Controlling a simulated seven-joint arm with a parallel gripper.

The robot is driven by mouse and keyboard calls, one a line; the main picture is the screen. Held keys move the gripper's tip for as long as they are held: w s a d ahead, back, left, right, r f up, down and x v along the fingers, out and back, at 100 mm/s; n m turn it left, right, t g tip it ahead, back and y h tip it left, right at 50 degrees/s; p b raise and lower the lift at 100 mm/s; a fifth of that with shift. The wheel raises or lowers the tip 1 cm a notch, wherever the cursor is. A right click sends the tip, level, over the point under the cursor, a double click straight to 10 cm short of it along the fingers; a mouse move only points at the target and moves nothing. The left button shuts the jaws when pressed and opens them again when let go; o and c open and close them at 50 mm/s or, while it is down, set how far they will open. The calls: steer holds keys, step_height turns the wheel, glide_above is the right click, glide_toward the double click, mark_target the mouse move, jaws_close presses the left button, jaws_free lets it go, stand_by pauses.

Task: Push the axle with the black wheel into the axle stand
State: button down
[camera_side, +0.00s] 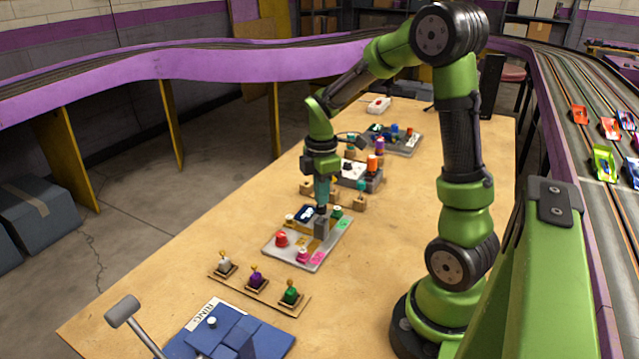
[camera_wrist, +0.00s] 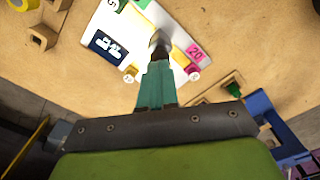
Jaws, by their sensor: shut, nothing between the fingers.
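My gripper (camera_side: 321,208) is shut and points down over the pale grey board (camera_side: 279,251). Its teal fingers (camera_wrist: 157,78) are together in the wrist view, with nothing seen between them. A dark grey block (camera_side: 321,228) stands on the board right below the fingertips. I cannot tell whether the fingertips touch it, or whether it is the axle stand.
A wooden strip (camera_side: 272,293) with white, purple and green pegs lies in front of the board. A blue folder-like object (camera_side: 262,338) is at the table's near end. More boards with coloured parts (camera_side: 405,145) stand behind. The table left of the board is bare.

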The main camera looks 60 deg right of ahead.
step_height(320, 180, up, 18)
steer(key=s+a+f+m+t+y, duration=0.1)
steer(key=s+a+f+m+t, duration=0.1)
steer(key=a+m, duration=0.5)
steer(key=s+a+f+m+t+y, duration=0.1)
steer(key=s+a+m+t, duration=0.4)
steer(key=a, duration=0.6)
steer(key=s+f+m, duration=0.1)
steer(key=m, duration=0.1)
steer(key=shift+a+f+m, duration=0.15)
steer(key=shift+f+m, duration=0.15)
steer(key=shift+f, duration=0.1)
